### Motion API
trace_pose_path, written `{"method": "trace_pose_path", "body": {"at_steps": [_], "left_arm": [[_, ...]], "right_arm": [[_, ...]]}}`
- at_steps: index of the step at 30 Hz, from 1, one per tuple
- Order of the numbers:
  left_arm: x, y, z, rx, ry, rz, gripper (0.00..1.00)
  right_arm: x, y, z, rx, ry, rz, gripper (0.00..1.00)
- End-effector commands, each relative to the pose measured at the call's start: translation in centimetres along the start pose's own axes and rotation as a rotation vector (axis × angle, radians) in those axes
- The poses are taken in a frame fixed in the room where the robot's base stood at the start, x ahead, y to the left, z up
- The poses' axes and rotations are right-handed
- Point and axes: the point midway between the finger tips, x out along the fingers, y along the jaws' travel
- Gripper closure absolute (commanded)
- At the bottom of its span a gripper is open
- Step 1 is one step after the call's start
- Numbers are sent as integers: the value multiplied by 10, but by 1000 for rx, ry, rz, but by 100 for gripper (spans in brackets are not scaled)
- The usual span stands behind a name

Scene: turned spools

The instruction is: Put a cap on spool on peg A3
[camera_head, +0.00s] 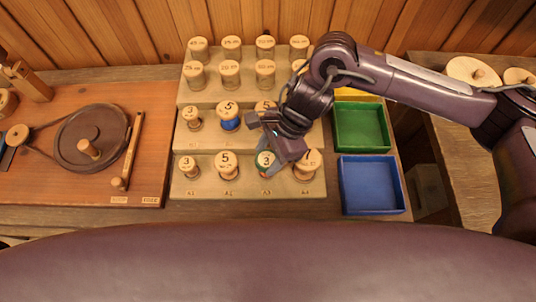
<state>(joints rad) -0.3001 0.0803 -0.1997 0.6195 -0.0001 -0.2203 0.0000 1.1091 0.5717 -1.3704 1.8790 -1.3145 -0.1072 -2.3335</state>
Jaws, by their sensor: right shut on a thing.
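A spool with green winding (264,170) stands at the third place of the front row, above the label A3. A round wooden top marked 3 (264,159) shows on it. I take this top for the cap, but cannot tell whether it is separate from the spool or fully seated. My right gripper (272,158) reaches down from the right and is shut at this top. The fingers and wrist partly hide the spool and its right side. My left gripper is not in view.
Spools marked 3 (188,163) and 5 (226,162) stand to the left, another (308,162) close on the right. A blue-wound spool (229,120) is behind. Green (387,129) and blue (401,188) trays lie right; a wheel board (60,185) lies left.

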Motion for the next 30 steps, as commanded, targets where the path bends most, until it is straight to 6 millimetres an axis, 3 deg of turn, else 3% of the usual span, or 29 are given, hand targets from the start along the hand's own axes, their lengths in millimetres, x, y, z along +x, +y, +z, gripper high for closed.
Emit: {"method": "trace_pose_path", "body": {"at_steps": [30], "left_arm": [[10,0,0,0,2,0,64]], "right_arm": [[0,0,0,0,-1,-2,74]]}}
